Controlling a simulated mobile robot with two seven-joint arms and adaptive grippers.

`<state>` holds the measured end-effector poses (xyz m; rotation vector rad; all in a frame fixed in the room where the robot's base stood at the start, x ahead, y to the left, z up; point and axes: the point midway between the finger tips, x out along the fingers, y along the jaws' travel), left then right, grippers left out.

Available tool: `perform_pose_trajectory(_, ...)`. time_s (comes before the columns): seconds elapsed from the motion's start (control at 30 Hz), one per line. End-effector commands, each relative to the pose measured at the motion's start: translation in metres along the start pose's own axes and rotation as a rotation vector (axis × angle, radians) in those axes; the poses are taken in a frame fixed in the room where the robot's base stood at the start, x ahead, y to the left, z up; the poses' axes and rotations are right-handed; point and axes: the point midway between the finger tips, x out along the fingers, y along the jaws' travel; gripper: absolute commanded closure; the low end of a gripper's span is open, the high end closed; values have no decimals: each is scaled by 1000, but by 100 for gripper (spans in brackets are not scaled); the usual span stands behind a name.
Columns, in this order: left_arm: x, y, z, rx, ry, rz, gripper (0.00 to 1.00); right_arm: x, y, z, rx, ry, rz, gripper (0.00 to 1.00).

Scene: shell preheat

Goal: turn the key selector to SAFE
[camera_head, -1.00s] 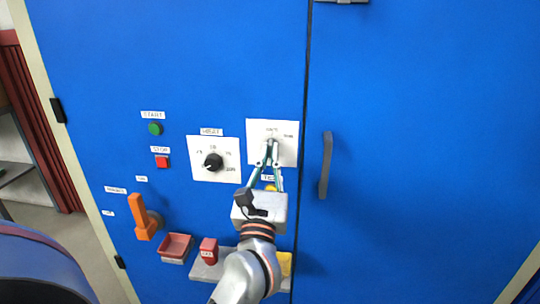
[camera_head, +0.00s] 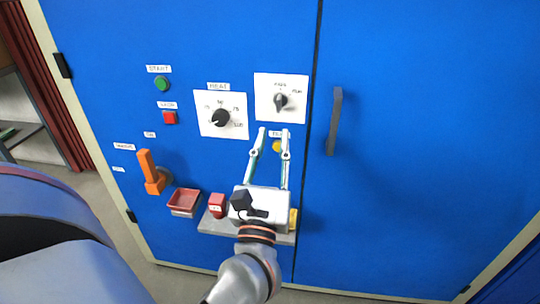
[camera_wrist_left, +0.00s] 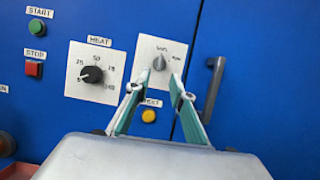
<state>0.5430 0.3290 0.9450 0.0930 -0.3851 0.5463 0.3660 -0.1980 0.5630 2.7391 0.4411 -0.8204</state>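The key selector (camera_head: 280,101) is a small dark knob on a white plate (camera_head: 301,84) with one label above it and one at upper right. The labels are too small to read surely. Its handle stands about upright, towards the upper label. The selector also shows in the left wrist view (camera_wrist_left: 159,63). My left gripper (camera_head: 274,131) is open and empty, with its two slim fingers apart just below the plate and clear of the knob. In the left wrist view the fingertips (camera_wrist_left: 159,77) frame the selector from either side.
A HEAT dial (camera_head: 221,118) sits left of the selector, and a yellow button (camera_head: 278,146) below it. Green START (camera_head: 161,84) and red STOP (camera_head: 169,117) buttons, an orange lever (camera_head: 152,172) and a red tray (camera_head: 184,200) are further left. A door handle (camera_head: 334,121) stands right.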

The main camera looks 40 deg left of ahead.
Motion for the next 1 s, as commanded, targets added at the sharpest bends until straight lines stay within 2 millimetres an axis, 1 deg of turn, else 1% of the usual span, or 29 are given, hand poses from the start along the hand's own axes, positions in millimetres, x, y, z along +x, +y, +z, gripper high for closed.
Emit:
perform_pose_trajectory(0.03, -9, 0, -1, 1, 3, -3, 77, 0, 0, 0, 0, 0, 0, 60)
perform_pose_trajectory(0.1, -18, 0, 0, 1, 1, -2, 77, 0, 0, 0, 0, -1, 0, 60)
perform_pose_trajectory(0.3, -33, 0, 0, -1, 0, 0, 77, 0, 0, 0, 0, -1, 0, 60)
perform_pose_trajectory(0.9, -35, 0, 1, -1, -2, 0, 77, 0, 0, 1, 0, -2, 0, 60)
perform_pose_trajectory(0.97, -36, 0, 1, 14, -5, -4, 77, 0, 0, 1, 0, -3, 0, 60)
perform_pose_trajectory(1.0, -37, -2, 1, 48, -11, -15, 77, 0, 0, 1, 0, -3, 0, 60)
